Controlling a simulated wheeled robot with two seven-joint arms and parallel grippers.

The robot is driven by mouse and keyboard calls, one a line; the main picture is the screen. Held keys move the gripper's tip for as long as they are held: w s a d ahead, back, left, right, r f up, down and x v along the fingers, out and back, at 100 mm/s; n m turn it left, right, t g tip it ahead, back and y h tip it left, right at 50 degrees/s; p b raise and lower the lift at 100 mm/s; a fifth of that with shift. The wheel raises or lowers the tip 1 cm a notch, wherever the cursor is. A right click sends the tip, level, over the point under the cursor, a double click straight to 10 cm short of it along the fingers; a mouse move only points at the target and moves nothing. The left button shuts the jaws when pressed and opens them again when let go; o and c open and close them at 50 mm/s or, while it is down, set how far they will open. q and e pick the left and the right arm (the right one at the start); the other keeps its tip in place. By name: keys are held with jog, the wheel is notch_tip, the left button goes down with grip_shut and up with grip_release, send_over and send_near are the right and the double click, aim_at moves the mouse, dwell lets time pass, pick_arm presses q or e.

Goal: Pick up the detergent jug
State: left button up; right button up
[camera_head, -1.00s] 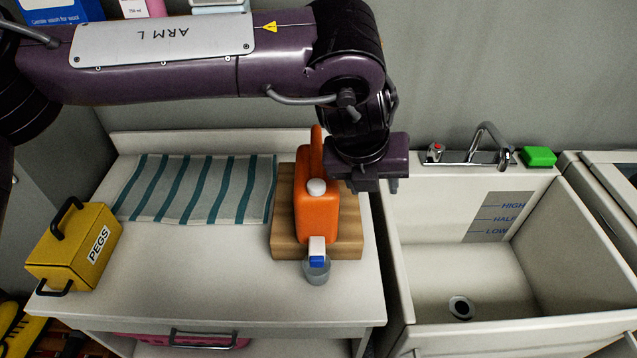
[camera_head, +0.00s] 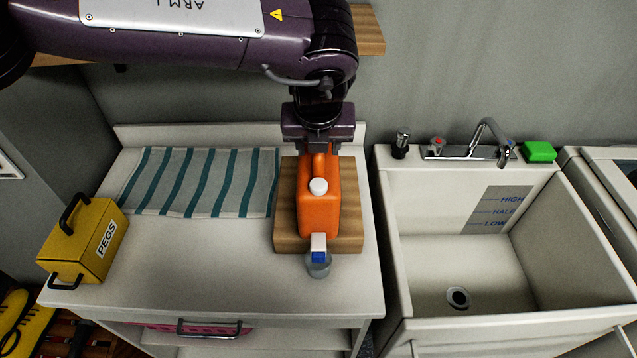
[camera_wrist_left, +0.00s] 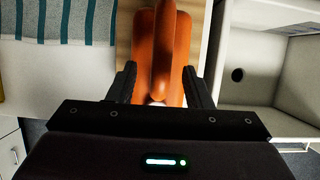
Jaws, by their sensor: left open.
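In the left wrist view, the open fingers (camera_wrist_left: 162,85) stand on either side of the jug's orange handle (camera_wrist_left: 163,50), with gaps visible. The fingertips are mostly hidden in the head view. My right gripper is not in view.
A wooden block (camera_head: 287,220) is under the jug. A striped towel (camera_head: 205,182) and a yellow pegs box (camera_head: 85,240) are to the left. A white sink (camera_head: 425,250) with a faucet and green soap (camera_head: 538,152) is to the right. The counter's front is clear.

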pick_arm(q)
jog(key=shift+f, duration=0.1)
jog(key=shift+c, duration=0.3)
grip_shut()
jog(key=shift+w, duration=0.15)
dwell(1.0)
